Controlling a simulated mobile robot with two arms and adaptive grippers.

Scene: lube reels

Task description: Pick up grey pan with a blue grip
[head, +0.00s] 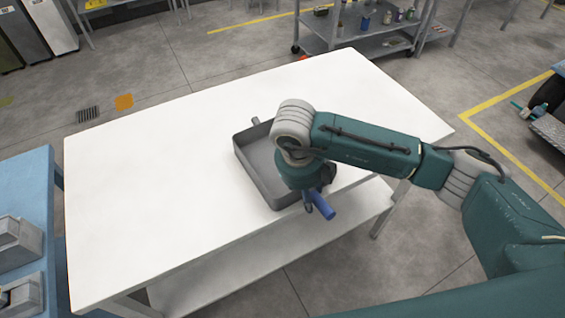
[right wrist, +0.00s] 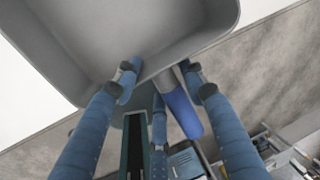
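The grey pan (head: 260,157) is a rectangular, open tray lying on the white table (head: 160,170) near its front edge. Its blue grip (head: 322,207) sticks out past that edge. My right gripper (head: 309,192) is over the pan's front side at the grip, partly hidden by my wrist. In the right wrist view, the gripper's blue fingers (right wrist: 161,80) are spread apart, with the blue grip (right wrist: 181,107) between them, close to the right finger. The pan's wall (right wrist: 150,66) is beside the left fingertip; contact is unclear. My left gripper is not in view.
The table is otherwise clear, with a lower shelf (head: 255,255) beneath. A blue bench (head: 38,190) with grey items stands at the left. A metal cart (head: 370,42) holding bottles stands behind. A grey stub (head: 255,121) projects from the pan's far side.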

